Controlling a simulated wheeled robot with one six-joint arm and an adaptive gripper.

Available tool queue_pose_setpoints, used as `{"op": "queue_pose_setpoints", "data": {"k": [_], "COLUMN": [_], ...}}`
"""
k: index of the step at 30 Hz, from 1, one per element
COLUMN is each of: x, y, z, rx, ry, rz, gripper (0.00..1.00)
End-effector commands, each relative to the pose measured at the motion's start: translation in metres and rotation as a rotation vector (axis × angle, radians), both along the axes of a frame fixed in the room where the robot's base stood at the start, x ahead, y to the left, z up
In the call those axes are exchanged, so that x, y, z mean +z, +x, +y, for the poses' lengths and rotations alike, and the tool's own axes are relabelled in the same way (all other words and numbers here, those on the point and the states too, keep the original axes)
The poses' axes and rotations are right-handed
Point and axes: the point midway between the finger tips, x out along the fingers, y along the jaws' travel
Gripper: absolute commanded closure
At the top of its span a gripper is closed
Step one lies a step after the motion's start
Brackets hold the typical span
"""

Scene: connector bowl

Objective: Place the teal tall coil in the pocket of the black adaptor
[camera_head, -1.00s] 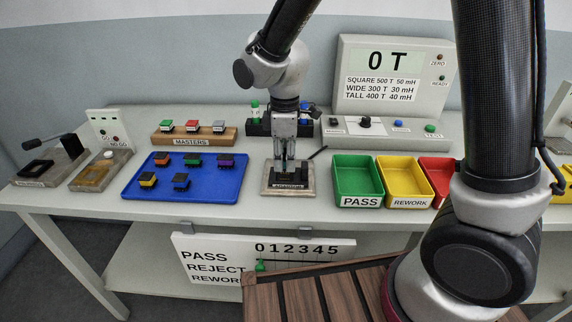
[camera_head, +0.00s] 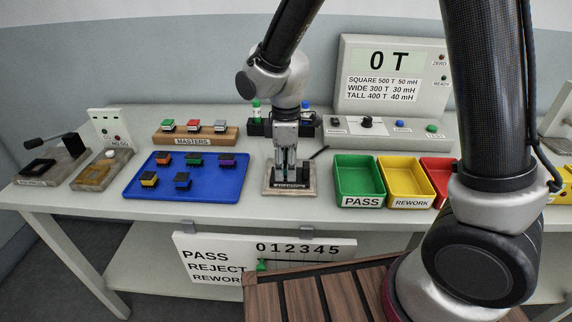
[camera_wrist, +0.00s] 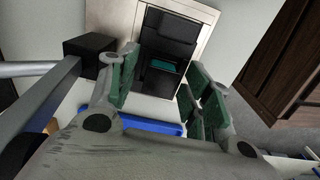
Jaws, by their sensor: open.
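The black adaptor (camera_wrist: 170,45) sits on a pale framed plate (camera_wrist: 208,14) in the wrist view. The adaptor also shows below my gripper in the head view (camera_head: 291,186). The teal tall coil (camera_wrist: 166,67) shows as a small teal patch inside the adaptor's dark recess. Its full shape and how deep it sits cannot be told. My gripper (camera_wrist: 160,70) is open, its green-padded fingers apart on either side of the recess. In the head view my gripper (camera_head: 286,180) points down at the adaptor and hides part of it; the coil cannot be made out there.
A blue tray (camera_head: 222,187) with several coloured parts lies to the left. A green PASS bin (camera_head: 358,178) and a yellow REWORK bin (camera_head: 405,182) stand close to the right. The MASTERS block (camera_head: 195,137) and the tester (camera_head: 390,90) are behind.

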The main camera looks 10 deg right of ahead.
Motion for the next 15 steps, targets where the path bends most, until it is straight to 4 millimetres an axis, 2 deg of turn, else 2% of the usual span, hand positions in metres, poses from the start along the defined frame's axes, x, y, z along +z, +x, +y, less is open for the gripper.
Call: {"op": "queue_pose_setpoints", "data": {"k": [5, 15], "x": [0.025, 0.098], "y": [0.001, 0.001], "z": [0.001, 0.001], "rx": [0.000, 0.000], "ry": [0.004, 0.002], "rz": [-0.006, -0.004], "gripper": [0.51, 0.51]}}
